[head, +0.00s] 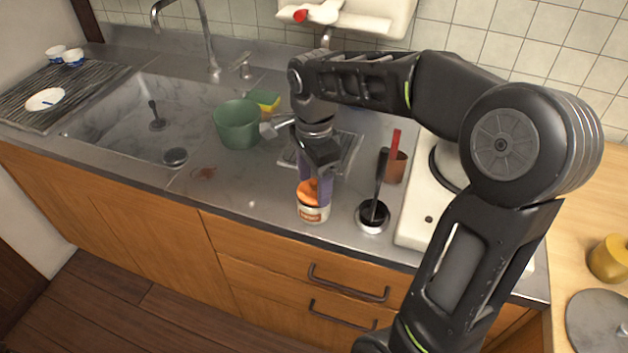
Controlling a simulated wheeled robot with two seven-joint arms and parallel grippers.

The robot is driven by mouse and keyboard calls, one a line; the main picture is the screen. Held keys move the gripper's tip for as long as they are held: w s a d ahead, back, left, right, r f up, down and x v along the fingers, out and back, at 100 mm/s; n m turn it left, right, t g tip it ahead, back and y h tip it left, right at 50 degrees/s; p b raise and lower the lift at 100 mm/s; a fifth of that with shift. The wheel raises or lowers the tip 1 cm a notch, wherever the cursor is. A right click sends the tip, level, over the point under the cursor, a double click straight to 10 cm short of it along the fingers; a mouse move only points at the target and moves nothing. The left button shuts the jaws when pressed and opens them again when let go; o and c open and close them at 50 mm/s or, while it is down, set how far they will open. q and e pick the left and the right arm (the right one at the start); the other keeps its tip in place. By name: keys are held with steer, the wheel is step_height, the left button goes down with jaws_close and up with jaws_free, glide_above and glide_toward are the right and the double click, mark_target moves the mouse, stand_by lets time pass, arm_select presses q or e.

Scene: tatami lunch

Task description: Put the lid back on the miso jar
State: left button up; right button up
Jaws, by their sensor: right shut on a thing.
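The miso jar (313,214), white with an orange label, stands upright near the front edge of the steel counter. My right gripper (314,186) points down right above it. It is shut on the orange lid (307,193), which looks tilted at the jar's mouth. The fingers partly hide the lid and the rim, so I cannot tell whether the lid touches the jar or sits apart from it. My left gripper is not in view.
A green tub (237,124) stands behind left, beside the sink (130,95). A white stove (420,215) is at right. The counter left of the jar is mostly clear.

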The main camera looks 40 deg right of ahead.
stand_by(0.7)
steer(key=o, duration=1.4)
steer(key=shift+o, duration=0.3)
steer(key=shift+o, duration=0.9)
steer(key=shift+r+p, duration=2.75)
steer(key=shift+r, duration=0.75)
steer(key=shift+c, duration=0.6)
